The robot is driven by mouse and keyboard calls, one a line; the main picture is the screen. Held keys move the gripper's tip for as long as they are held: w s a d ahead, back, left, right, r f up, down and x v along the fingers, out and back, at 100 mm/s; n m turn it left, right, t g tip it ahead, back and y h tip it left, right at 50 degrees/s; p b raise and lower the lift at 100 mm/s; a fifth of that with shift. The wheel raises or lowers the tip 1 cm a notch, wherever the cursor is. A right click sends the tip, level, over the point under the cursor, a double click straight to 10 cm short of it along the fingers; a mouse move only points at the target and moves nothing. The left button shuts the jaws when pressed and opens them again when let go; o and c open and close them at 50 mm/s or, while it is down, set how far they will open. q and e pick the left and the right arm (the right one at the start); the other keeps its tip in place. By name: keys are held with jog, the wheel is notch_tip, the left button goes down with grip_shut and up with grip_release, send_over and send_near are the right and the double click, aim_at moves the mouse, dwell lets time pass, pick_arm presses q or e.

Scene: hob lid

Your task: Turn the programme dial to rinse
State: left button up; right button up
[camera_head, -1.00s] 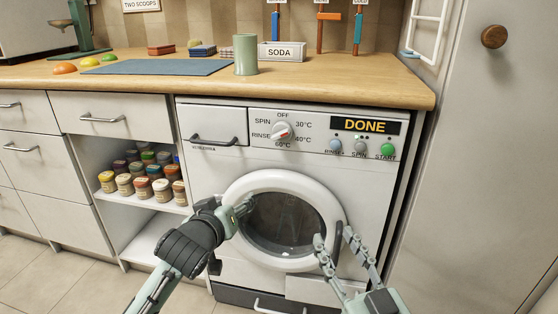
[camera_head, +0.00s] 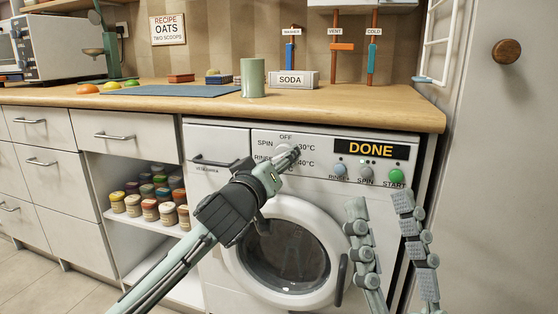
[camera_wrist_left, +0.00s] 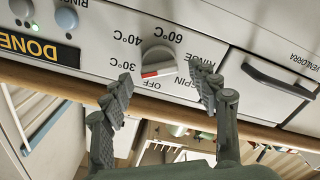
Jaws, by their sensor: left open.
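The programme dial (camera_wrist_left: 158,62) is a grey-white knob with a red stripe on the washing machine's panel (camera_head: 225,142). In the left wrist view, upside down, the labels OFF, SPIN, RINSE and temperatures ring it. My right gripper (camera_head: 380,203) is open and empty, before the machine's right side.
The display (camera_head: 370,149) reads DONE. Beside and below it are the RINSE+ button (camera_head: 339,170), the SPIN button (camera_head: 366,172) and the green START button (camera_head: 396,176). The round door (camera_head: 325,225) is shut. A wooden worktop (camera_head: 330,107) overhangs the panel.

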pick_arm(q)
jog(key=shift+x, duration=0.85)
jog(key=c, duration=1.2)
